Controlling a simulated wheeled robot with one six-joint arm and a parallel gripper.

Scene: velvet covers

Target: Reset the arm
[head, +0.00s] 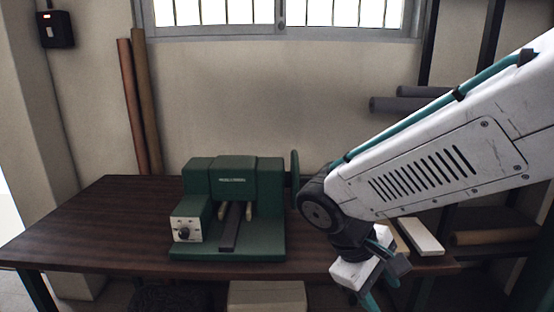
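My arm reaches in from the right in the head view, a white link with teal cabling that ends in a dark joint. My gripper (372,296) hangs below that joint at the front right edge of the table, with its tips close to the bottom of the picture. A white block-like part shows at its wrist. The fingers are small and partly cut off, so I cannot tell whether they are open or shut, or whether anything is between them.
A green machine (262,185) stands mid-table, left of my gripper. A pale flat block (420,236) lies right of my wrist on the dark wooden table (85,230). The table's left side is clear. Rolls (410,104) lie on a shelf behind my arm.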

